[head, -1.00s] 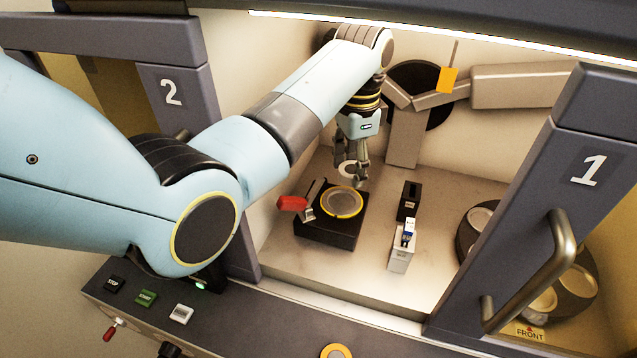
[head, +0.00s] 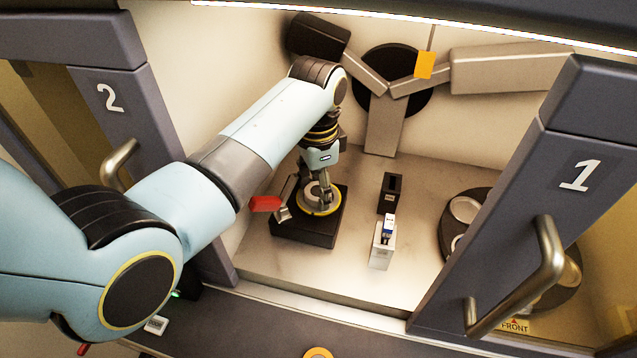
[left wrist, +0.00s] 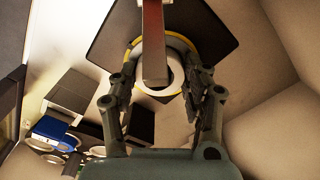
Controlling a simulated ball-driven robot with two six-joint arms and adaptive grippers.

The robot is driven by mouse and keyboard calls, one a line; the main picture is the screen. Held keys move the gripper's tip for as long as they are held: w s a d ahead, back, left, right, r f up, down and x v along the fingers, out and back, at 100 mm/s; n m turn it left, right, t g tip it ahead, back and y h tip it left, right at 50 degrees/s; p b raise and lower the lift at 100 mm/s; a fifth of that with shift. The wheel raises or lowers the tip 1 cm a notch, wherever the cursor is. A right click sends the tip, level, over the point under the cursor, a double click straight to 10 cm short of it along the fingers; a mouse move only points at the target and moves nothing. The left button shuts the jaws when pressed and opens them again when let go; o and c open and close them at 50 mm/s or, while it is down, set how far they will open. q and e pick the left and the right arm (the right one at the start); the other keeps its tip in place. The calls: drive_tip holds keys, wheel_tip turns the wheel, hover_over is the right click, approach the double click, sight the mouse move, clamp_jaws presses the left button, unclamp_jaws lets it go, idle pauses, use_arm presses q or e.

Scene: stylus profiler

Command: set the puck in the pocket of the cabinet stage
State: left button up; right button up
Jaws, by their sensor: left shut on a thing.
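The puck (head: 312,189) is a small pale disc held in my left gripper (head: 322,203), which is shut on it. The cabinet stage (head: 303,235) is a black block with a yellow-ringed round pocket (head: 333,206) on top. The puck is over the pocket, low down; I cannot tell whether it touches the stage. In the left wrist view the pale puck (left wrist: 178,52) shows between the fingers of my gripper (left wrist: 162,78), roughly within the yellow ring, against the dark stage (left wrist: 215,25). A bar crosses in front and hides part of it. My right gripper is not in view.
A red-handled lever (head: 265,203) is at the stage's left side. A black holder (head: 390,190) and a white block (head: 382,250) stand to the right. Door 1 (head: 560,190) and a round carousel (head: 452,235) are further right. The floor between is clear.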

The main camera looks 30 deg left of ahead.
sight(317, 190)
use_arm(q)
drive_tip(key=o, duration=1.2)
drive_tip(key=shift+w+a+f, duration=0.1)
drive_tip(key=shift+w, duration=0.1)
drive_tip(key=shift+s+r, duration=0.1)
drive_tip(key=shift+r, duration=0.15)
wheel_tip(317, 190, up, 6)
drive_tip(key=shift+r+b, duration=0.15)
drive_tip(key=shift+b, duration=0.35)
drive_tip(key=shift+r, duration=0.45)
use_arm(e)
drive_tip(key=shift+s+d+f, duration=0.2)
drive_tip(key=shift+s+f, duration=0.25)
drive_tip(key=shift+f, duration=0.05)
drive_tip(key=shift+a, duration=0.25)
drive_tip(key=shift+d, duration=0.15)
